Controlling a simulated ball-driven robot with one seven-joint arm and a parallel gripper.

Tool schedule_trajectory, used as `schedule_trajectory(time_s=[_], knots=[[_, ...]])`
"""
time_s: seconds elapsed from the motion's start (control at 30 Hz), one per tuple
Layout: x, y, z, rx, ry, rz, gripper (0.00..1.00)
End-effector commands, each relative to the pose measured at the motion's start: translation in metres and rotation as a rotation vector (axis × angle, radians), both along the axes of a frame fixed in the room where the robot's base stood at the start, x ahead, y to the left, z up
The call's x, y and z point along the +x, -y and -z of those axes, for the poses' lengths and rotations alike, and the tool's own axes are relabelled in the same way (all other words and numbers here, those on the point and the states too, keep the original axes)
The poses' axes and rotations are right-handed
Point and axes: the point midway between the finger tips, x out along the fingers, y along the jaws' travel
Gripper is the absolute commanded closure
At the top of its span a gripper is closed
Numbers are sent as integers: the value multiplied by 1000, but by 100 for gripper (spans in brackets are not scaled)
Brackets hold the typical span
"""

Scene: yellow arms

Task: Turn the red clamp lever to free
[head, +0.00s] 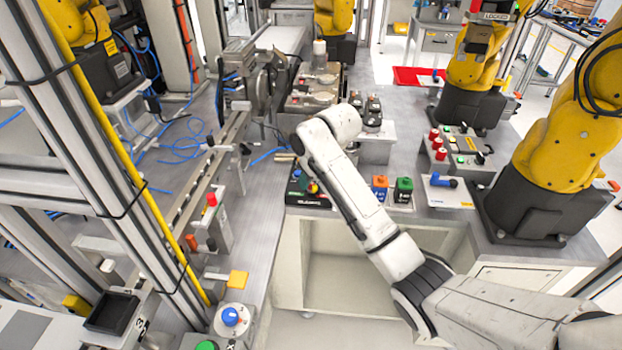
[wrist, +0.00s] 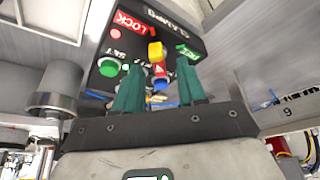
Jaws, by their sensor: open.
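A dark panel marked CLAMP (wrist: 200,42) fills the upper middle of the wrist view; in the head view the panel (head: 308,202) sits at the table's front edge, under my arm's end. On it, a red lever piece (wrist: 159,69) shows with a yellow block above it and a blue part below. My gripper (wrist: 158,64) is open, its two green fingers on either side of the red piece in the picture. I cannot tell whether they touch it. A red LOCK label (wrist: 135,23) is at upper left. The lower panel is hidden by the fingers.
A green button (wrist: 109,67) and a small red lamp (wrist: 115,34) are on the panel's left. A grey cylinder (wrist: 55,90) stands to the left. In the head view, orange (head: 380,187) and green (head: 403,189) blocks stand right of the panel.

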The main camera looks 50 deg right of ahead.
Motion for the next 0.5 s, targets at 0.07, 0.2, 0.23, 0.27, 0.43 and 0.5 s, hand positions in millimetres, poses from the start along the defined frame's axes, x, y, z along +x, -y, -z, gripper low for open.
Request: schedule_trajectory(time_s=[0.07,0.2,0.23,0.27,0.43,0.5], knots=[[2,1,5,0,0,0,60],[4,1,9,0,0,0,60],[4,1,9,0,0,0,60],[4,0,9,0,0,0,60],[4,0,9,0,1,0,61],[4,1,9,0,1,0,67]])
